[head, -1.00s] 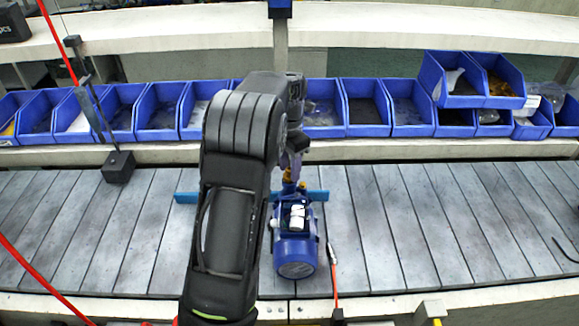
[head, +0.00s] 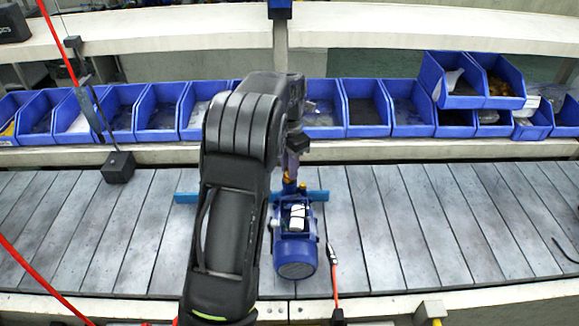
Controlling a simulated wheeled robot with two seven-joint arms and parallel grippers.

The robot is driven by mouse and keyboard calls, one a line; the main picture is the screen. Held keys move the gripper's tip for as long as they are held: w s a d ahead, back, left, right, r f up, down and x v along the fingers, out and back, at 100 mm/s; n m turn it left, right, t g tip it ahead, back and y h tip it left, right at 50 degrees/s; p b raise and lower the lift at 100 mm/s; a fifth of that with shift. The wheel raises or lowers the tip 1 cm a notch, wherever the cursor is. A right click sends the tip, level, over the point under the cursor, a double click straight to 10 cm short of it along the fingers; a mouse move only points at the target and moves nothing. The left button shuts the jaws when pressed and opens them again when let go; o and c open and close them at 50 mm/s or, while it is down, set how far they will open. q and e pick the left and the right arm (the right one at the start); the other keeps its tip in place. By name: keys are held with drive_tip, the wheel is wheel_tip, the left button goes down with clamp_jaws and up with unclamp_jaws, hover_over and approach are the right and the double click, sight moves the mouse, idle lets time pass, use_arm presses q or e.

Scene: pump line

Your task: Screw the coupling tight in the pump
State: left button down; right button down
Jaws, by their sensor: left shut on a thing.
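The blue pump (head: 295,240) stands on the slatted conveyor, with its round motor end toward me. My left gripper (head: 291,172) reaches down over that far end and is shut on the coupling there. My own left arm and wrist cover much of the gripper, so the fingertips and the thread are mostly hidden. My right gripper does not show.
A blue bar (head: 318,195) lies across behind the pump. A row of blue bins (head: 364,117) lines the back. A red-hosed tool (head: 333,270) is right of the pump. A black block (head: 118,167) stands at left. The conveyor's right side is mostly clear.

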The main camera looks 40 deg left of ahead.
use_arm(q)
drive_tip(key=shift+f, duration=0.1)
idle(0.7)
drive_tip(key=m, duration=0.3)
drive_tip(key=shift+m, duration=0.3)
drive_tip(key=m, duration=0.3)
drive_tip(key=shift+m, duration=0.3)
drive_tip(key=shift+s+f+m, duration=0.1)
drive_tip(key=shift+m, duration=1.5)
